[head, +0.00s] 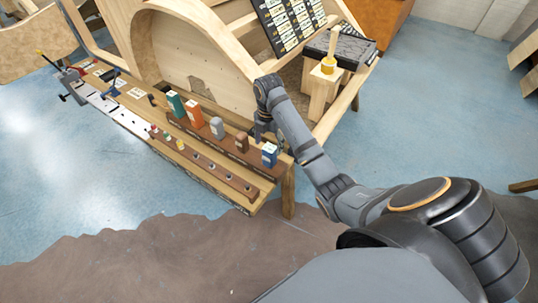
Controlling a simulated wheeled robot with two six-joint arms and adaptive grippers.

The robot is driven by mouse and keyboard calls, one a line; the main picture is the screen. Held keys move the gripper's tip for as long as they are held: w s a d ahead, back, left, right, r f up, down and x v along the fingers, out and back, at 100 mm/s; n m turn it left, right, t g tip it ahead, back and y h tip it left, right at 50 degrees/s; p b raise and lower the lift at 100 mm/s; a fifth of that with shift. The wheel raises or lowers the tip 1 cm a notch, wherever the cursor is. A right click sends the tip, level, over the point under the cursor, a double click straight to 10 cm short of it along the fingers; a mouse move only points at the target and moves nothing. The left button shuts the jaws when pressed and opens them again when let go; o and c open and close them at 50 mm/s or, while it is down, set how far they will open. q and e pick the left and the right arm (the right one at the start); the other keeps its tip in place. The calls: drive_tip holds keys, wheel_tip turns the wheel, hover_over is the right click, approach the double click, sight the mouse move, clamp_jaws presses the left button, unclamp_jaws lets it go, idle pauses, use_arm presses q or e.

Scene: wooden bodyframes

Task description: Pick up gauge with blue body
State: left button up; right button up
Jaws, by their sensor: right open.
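The gauge with the blue body (269,157) is a small upright block with a pale top. It stands at the right end of the back row on the wooden bench in the head view. My right gripper (263,137) points down just behind and above it, partly hidden below the wrist. The gripper is open, and I see nothing held in it. Whether its fingers touch the blue gauge cannot be made out. My left gripper is not in view.
In the same row stand a brown (241,142), a grey (217,127), an orange (194,112) and a teal block (176,105). Several small pieces line the front strip. A vise (72,82) sits at the far left. A curved wooden frame (190,50) rises behind the bench.

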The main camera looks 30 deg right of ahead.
sight(268, 147)
drive_tip(key=f, duration=0.1)
drive_tip(key=f+b, duration=0.1)
drive_tip(key=f, duration=0.1)
drive_tip(key=shift+w+f+b, duration=0.25)
drive_tip(key=shift+w+b, duration=0.05)
drive_tip(key=shift+b, duration=0.1)
drive_tip(key=shift+d, duration=0.1)
drive_tip(key=f+b, duration=0.2)
drive_tip(key=f, duration=0.1)
drive_tip(key=f+b, duration=0.1)
drive_tip(key=shift+s+d+f, duration=0.2)
drive_tip(key=shift+s+f, duration=0.05)
drive_tip(key=shift+f, duration=0.2)
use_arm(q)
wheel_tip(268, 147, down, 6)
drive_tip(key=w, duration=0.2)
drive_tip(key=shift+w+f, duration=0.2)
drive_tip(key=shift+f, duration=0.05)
use_arm(e)
drive_tip(key=shift+r, duration=0.1)
drive_tip(key=c, duration=1)
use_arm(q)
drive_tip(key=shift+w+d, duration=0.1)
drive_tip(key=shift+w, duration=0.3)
use_arm(e)
clamp_jaws()
